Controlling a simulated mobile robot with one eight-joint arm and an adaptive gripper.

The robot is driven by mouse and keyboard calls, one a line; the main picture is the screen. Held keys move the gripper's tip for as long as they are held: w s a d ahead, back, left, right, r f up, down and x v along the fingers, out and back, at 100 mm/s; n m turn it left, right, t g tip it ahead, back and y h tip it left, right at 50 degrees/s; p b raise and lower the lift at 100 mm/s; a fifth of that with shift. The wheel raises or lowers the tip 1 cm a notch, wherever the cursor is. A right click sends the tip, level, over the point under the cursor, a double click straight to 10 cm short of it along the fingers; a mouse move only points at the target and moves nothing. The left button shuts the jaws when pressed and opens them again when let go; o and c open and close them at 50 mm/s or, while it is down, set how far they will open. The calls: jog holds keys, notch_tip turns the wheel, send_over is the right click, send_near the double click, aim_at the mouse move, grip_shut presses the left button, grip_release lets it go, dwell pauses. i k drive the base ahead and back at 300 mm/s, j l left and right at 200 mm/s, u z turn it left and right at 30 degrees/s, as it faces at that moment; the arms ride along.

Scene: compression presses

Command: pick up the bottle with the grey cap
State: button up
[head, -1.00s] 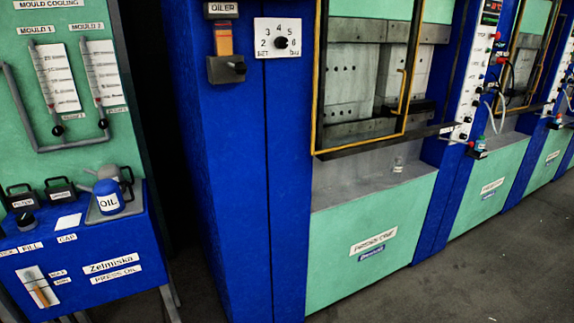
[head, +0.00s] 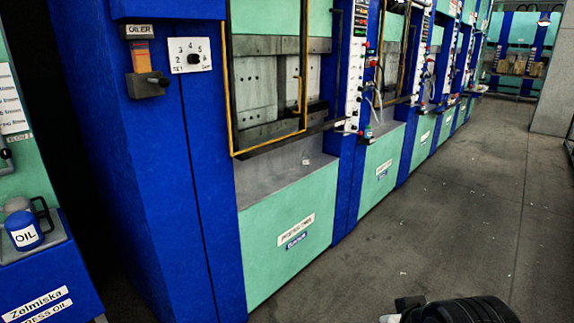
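I cannot make out a bottle with a grey cap for certain. A small pale object (head: 306,160), too small to identify, stands on the grey ledge of the nearest press. A black ribbed part, which looks like my arm, shows at the bottom edge. My gripper's fingers are not visible.
A row of blue and green presses (head: 290,220) runs from the left into the distance. The grey floor (head: 450,210) to their right is open. A blue stand (head: 45,285) fills the lower left. A pale wall or pillar (head: 556,80) stands at the far right.

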aim_at(304, 167)
jog(key=i+l, duration=0.15)
jog(key=i, duration=0.35)
jog(key=i+l+u, duration=0.1)
jog(key=i, duration=0.45)
jog(key=i+l, duration=0.2)
jog(key=i, duration=0.3)
jog(key=i+l+u, duration=0.1)
jog(key=i, duration=0.4)
jog(key=i+l+u, duration=0.1)
jog(key=i+l, duration=0.2)
jog(key=i, duration=0.25)
